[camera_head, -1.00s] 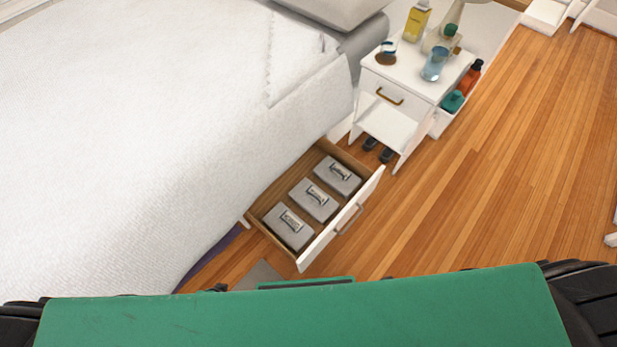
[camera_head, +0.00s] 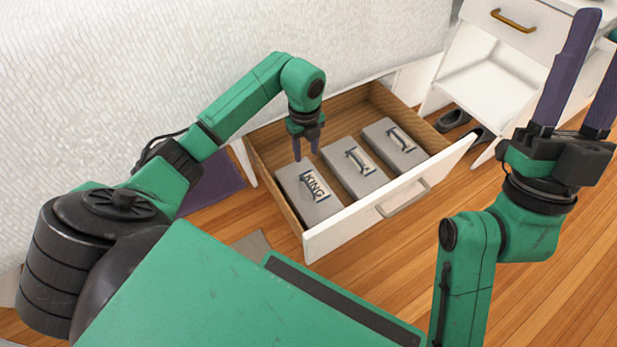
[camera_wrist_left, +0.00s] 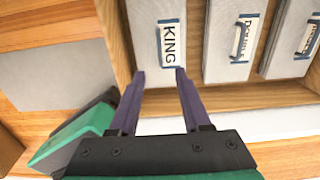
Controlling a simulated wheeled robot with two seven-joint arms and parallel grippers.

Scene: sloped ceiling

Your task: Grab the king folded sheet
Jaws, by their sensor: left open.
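The king folded sheet (camera_head: 309,192) is a grey bundle with a label reading KING. It lies in the left part of the open drawer (camera_head: 352,218), and it shows at the top middle of the left wrist view (camera_wrist_left: 158,45). My left gripper (camera_head: 306,150) is open and empty, pointing down above the back end of this bundle in the head view. In the left wrist view its two fingers (camera_wrist_left: 160,76) straddle the line of the KING label. My right gripper (camera_head: 588,75) is raised at the right, with its fingers apart and nothing between them.
Two more grey bundles lie in the drawer, the middle one (camera_head: 354,164) and the right one (camera_head: 396,143). The bed (camera_head: 180,70) stands behind the drawer. A white nightstand (camera_head: 490,85) with dark shoes (camera_head: 455,120) beside it stands at the right. Wooden floor lies in front.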

